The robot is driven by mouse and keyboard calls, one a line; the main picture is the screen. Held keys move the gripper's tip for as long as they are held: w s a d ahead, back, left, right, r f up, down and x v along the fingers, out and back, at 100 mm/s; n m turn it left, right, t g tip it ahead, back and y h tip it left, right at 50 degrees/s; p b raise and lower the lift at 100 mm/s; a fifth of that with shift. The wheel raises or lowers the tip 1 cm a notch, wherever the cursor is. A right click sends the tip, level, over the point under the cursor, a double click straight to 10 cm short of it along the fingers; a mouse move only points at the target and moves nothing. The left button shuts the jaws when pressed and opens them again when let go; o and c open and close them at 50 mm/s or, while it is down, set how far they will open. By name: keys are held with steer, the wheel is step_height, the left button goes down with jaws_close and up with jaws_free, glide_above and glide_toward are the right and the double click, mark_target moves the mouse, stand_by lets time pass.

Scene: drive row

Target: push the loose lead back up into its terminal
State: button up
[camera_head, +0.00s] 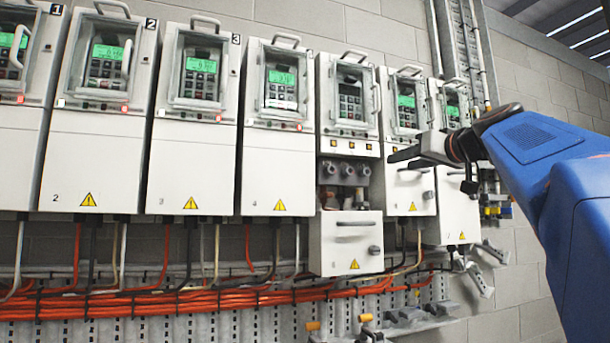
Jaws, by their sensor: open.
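One drive (348,108) in the row has a dark display, and its lower cover (345,258) sits lower than the others. The gap above that cover exposes a terminal area (345,172) with several round grey parts. Dark and reddish bits show low at the left of the gap; I cannot tell whether one is the loose lead. My gripper (391,161) reaches in from the right, its dark fingers pointing left. In the picture they lie just right of the exposed terminals, in front of the neighbouring drive. The gripper is open, with nothing seen between its fingers.
Several other closed drives (190,160) with green lit displays line the wall. Orange cables (200,300) run along a perforated tray beneath them. Grey brackets (405,315) and orange-tipped parts stick out below the open drive. Vertical conduits (466,45) rise behind my arm.

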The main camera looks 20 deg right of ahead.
mark_target(365, 173)
steer(key=w, duration=1.7)
steer(key=shift+w+a, duration=0.15)
steer(key=shift+a, duration=0.15)
jaws_close()
